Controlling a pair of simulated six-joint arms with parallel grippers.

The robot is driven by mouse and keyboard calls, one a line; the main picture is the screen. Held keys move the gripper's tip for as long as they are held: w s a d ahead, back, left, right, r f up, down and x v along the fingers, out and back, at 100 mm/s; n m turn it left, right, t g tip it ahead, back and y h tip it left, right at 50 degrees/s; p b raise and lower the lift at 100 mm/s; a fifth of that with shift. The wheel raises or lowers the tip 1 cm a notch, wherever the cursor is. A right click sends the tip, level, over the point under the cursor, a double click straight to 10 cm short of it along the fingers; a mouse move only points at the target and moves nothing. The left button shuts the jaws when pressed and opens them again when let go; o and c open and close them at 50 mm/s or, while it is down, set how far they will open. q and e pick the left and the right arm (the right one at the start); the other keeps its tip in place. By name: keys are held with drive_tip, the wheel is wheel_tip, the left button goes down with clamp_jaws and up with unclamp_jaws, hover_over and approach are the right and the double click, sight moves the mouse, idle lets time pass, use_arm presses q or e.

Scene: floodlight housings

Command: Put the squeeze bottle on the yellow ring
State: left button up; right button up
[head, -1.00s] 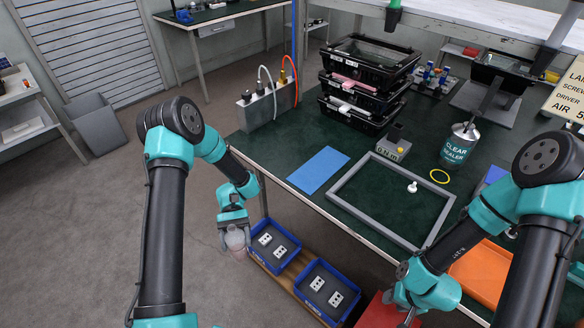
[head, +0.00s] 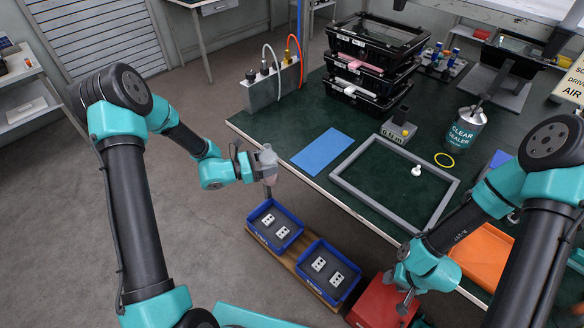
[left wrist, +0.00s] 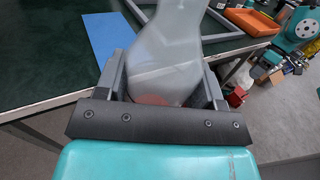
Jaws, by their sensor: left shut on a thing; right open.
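The squeeze bottle (head: 268,163) is translucent with pinkish contents. My left gripper (head: 258,168) is shut on it, held in the air off the table's left front edge, above the blue bins. In the left wrist view the bottle (left wrist: 168,50) stands between the two fingers (left wrist: 160,82), its upper end cut off by the picture's top. The yellow ring (head: 445,159) lies flat on the green table, right of the grey frame and in front of the sealer can, well right of the bottle. My right gripper (head: 405,302) is open and empty above the red box, low at the front.
A grey rectangular frame (head: 345,183) with a small white piece (head: 416,170) inside lies between bottle and ring. A sealer can (head: 465,130) stands behind the ring. A blue sheet (head: 322,149), stacked black crates (head: 350,85) and an orange tray (head: 485,256) are nearby. Blue bins (head: 275,226) sit below.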

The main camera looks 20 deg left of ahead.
use_arm(q)
drive_tip(key=w+a+r+n+t+y, duration=0.1)
drive_tip(key=w+a+n+t+y, duration=0.3)
drive_tip(key=a+y, duration=0.3)
drive_tip(key=w+a+r+n+t+y, duration=0.1)
drive_tip(key=w+a+n+t+y, duration=0.3)
drive_tip(key=a, duration=0.6)
drive_tip(key=w+n+y, duration=0.2)
drive_tip(key=shift+w+a+n+y, duration=0.4)
drive_tip(key=shift+r, duration=0.1)
